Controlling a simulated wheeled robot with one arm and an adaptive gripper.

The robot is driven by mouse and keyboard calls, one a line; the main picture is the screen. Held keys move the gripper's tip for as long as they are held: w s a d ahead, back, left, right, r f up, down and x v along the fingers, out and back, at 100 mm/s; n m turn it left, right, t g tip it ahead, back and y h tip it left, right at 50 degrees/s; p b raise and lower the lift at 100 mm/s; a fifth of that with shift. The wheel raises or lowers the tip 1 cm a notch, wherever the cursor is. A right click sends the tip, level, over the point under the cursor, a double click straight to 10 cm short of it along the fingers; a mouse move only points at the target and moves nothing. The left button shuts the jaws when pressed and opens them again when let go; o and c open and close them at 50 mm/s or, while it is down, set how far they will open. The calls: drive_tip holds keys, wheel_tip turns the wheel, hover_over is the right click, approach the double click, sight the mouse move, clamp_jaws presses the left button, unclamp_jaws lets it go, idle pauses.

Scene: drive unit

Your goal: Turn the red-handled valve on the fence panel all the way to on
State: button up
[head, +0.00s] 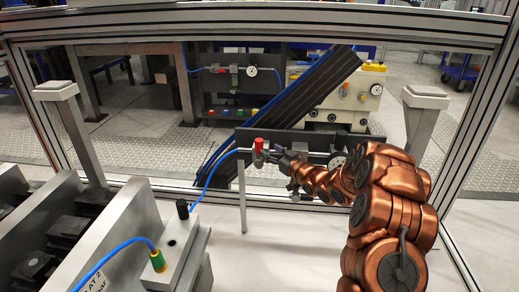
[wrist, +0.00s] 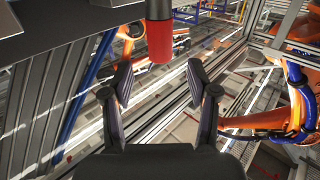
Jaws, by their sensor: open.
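The red-handled valve (head: 259,146) sits on a thin pipe line along the fence panel, just left of my gripper (head: 281,157) in the head view. In the wrist view its red handle (wrist: 159,40) hangs down from the top edge as a short red cylinder with a dark upper part. My gripper (wrist: 160,82) is open and empty there, its two dark fingers spread apart. The handle is above the fingertips in that picture, in line with the gap and not between the pads. The valve body is mostly hidden in the wrist view.
A round gauge (head: 337,161) sits right of the valve, close to my arm. A blue hose (head: 210,178) runs from the pipe's left end to a grey block (head: 179,243) with a black knob. Beyond the fence stands a cream machine (head: 343,100).

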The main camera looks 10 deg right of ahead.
sight(262, 145)
drive_tip(key=shift+b+x, duration=0.65)
drive_tip(key=shift+x, duration=3.15)
clamp_jaws()
